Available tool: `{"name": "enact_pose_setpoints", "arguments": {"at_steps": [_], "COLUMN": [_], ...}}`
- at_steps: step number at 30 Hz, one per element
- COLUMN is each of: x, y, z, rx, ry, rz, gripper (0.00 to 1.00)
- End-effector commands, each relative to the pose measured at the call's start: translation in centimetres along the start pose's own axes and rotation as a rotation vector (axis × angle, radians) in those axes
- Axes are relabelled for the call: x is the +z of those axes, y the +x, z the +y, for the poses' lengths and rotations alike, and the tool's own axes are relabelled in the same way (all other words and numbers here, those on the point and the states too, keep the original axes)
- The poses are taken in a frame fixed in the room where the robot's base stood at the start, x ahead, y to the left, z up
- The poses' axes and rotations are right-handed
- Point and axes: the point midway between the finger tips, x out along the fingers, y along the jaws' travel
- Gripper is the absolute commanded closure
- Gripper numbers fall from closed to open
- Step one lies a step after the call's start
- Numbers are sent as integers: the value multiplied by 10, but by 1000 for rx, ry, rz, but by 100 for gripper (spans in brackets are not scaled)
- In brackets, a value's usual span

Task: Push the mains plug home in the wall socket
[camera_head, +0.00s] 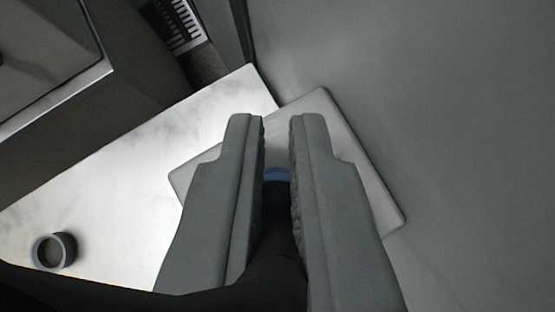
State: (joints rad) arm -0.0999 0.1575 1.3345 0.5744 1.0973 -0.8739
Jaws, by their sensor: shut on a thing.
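My gripper (277,118) points away from the camera, with its two grey fingers a small gap apart. It is shut on a dark piece with a blue band (277,174), which I take to be the mains plug; the fingers hide most of it. Beyond the fingers is a pale, round-cornered plate (365,175), which may be the wall socket. The fingers cover its middle, so no socket holes show. I cannot tell whether the plug touches the plate or how far in it is.
A white marbled surface (120,170) lies to the left. A small round grey cup or ring (54,251) is on it at the lower left. A dark cabinet-like block (60,140) and a striped vent-like piece (183,22) are at the upper left. A plain grey surface (460,130) fills the right.

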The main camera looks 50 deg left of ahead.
Motion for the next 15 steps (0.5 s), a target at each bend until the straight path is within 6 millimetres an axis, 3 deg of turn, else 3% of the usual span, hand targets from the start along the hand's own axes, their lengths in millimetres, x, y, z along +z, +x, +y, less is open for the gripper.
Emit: {"name": "enact_pose_setpoints", "arguments": {"at_steps": [15], "x": [8], "y": [8], "z": [0], "rx": [-1], "ry": [-1], "rz": [-1], "gripper": [100]}}
